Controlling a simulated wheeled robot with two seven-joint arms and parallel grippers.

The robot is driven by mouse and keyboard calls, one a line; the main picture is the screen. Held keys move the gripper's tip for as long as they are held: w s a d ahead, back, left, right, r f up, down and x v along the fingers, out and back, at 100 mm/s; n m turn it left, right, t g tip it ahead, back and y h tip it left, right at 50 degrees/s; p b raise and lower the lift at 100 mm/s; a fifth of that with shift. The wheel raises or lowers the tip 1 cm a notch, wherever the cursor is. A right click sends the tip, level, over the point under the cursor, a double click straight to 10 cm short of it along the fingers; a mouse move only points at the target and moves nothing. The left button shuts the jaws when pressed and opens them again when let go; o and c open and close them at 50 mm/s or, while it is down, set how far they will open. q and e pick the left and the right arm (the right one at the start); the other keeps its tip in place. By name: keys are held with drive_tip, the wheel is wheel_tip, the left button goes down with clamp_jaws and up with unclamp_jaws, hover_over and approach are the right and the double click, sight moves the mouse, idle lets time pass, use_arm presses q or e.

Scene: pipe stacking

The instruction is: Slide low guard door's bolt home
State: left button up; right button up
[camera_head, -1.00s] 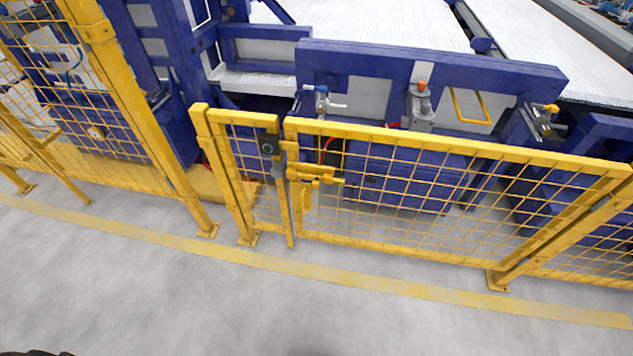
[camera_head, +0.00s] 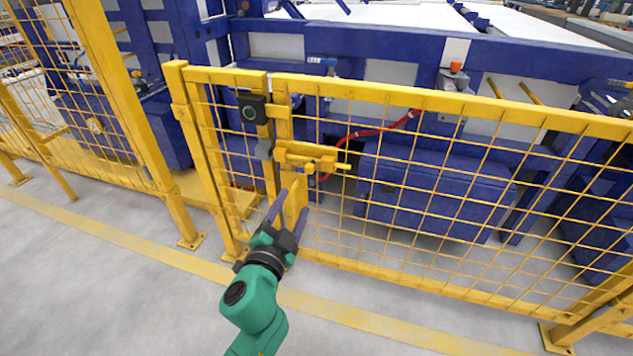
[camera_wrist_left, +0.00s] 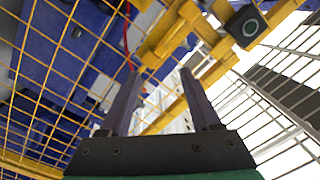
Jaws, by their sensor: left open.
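The low guard door (camera_head: 420,170) is a yellow mesh panel that looks closed against its post. Its yellow bolt (camera_head: 312,160) lies level on the door's left edge, with a small knob standing out to the right. The bolt also shows at the top of the left wrist view (camera_wrist_left: 165,38). My left gripper (camera_head: 294,202) is open and empty, just below the bolt and in front of a yellow upright plate on the door. In the left wrist view the two dark fingers (camera_wrist_left: 161,74) point up at the bolt, apart from it. Whether the bolt's tip enters its keeper cannot be told.
A dark box with a round button (camera_head: 250,108) sits on the post left of the bolt. Fixed yellow fence (camera_head: 120,90) stands at left. Blue machinery (camera_head: 430,195) and a red hose (camera_head: 375,130) lie behind the mesh. Grey floor in front is clear.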

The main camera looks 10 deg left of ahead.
use_arm(q)
approach(308, 171)
drive_tip(key=w, duration=1)
drive_tip(key=shift+w+d, duration=0.15)
drive_tip(key=shift+w, duration=0.2)
clamp_jaws()
use_arm(e)
drive_tip(key=shift+w+a+f+t, duration=0.25)
drive_tip(key=shift+w+a+t, duration=0.05)
drive_tip(key=shift+w+a, duration=0.1)
drive_tip(key=shift+s, duration=0.1)
